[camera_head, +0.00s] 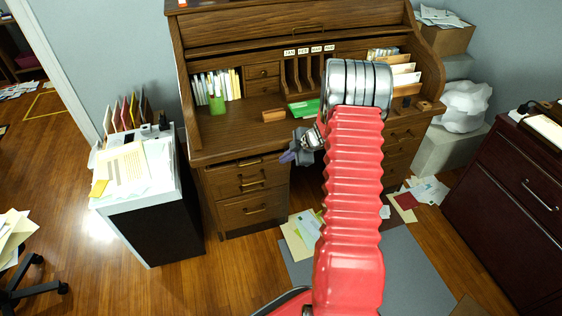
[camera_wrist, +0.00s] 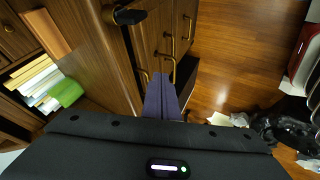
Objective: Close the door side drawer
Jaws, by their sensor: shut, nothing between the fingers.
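The wooden roll-top desk (camera_head: 240,128) has a left drawer stack, the one nearer the doorway, with brass handles. The top drawer (camera_head: 245,164) sits just under the desktop; whether it stands out a little I cannot tell for sure. The lower drawers (camera_head: 254,208) look flush. My gripper (camera_head: 288,157) is shut and empty, just right of the top drawer's front edge. In the wrist view its purple-grey fingers (camera_wrist: 162,95) lie together beside the wooden drawer fronts (camera_wrist: 150,35) and their handles. Contact with the wood cannot be told.
A white-topped shredder or printer cabinet (camera_head: 140,185) with papers stands left of the desk. Papers (camera_head: 300,232) lie on the floor below my gripper. A dark red cabinet (camera_head: 510,200) stands at the right. The wooden floor before the left drawers is mostly clear.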

